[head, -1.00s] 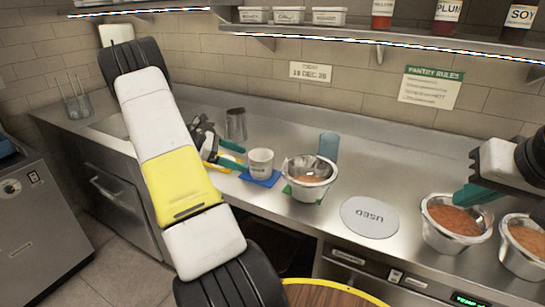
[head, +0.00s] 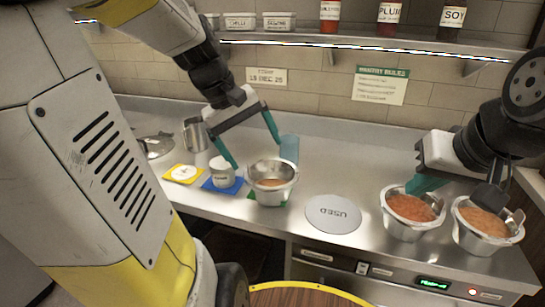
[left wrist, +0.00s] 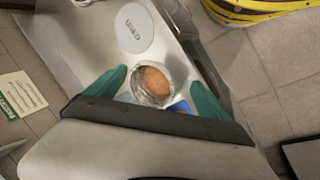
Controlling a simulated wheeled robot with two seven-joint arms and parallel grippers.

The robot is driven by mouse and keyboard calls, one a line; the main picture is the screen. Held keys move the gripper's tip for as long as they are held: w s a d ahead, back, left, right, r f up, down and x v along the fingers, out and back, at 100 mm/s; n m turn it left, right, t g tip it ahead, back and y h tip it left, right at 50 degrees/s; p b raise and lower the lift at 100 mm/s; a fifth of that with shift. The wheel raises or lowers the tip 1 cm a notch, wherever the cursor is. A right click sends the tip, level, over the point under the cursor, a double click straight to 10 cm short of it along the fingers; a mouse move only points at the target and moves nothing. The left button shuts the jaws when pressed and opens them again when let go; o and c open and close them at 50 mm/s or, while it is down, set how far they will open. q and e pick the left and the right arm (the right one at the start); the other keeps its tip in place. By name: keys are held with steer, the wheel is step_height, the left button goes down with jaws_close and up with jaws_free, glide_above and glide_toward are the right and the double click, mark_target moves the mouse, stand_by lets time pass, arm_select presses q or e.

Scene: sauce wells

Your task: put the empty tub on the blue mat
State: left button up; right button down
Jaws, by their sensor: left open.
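A small white tub (head: 222,173) with dark lettering stands upright on the blue mat (head: 229,191) in the head view. How much is in it I cannot tell. My left gripper (head: 255,153) is open and empty, raised above the counter. One fingertip is close to the tub in the picture, the other near the blue cup. In the left wrist view a corner of the blue mat (left wrist: 181,107) shows between the fingers; the tub is not clearly seen there. My right gripper (head: 428,180) is by a sauce-filled metal pot (head: 410,222); its jaw state is unclear.
A metal pot of orange sauce (head: 272,193) stands on a green mat. A yellow mat (head: 171,177) holding something white lies left of the blue mat. A translucent blue cup (head: 289,148) stands behind. A round "USED" disc (head: 333,214) is bare. Another pot (head: 483,238) stands far right.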

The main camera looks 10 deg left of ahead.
arm_select(q)
steer(key=s+d+r+m+t+y, duration=0.1)
steer(key=s+d+m+t, duration=0.2)
steer(key=s+m, duration=0.4)
steer(key=shift+s+d+r+m, duration=0.15)
steer(key=shift+s+d+m, duration=0.15)
steer(key=shift+s+d, duration=0.4)
stand_by(0.4)
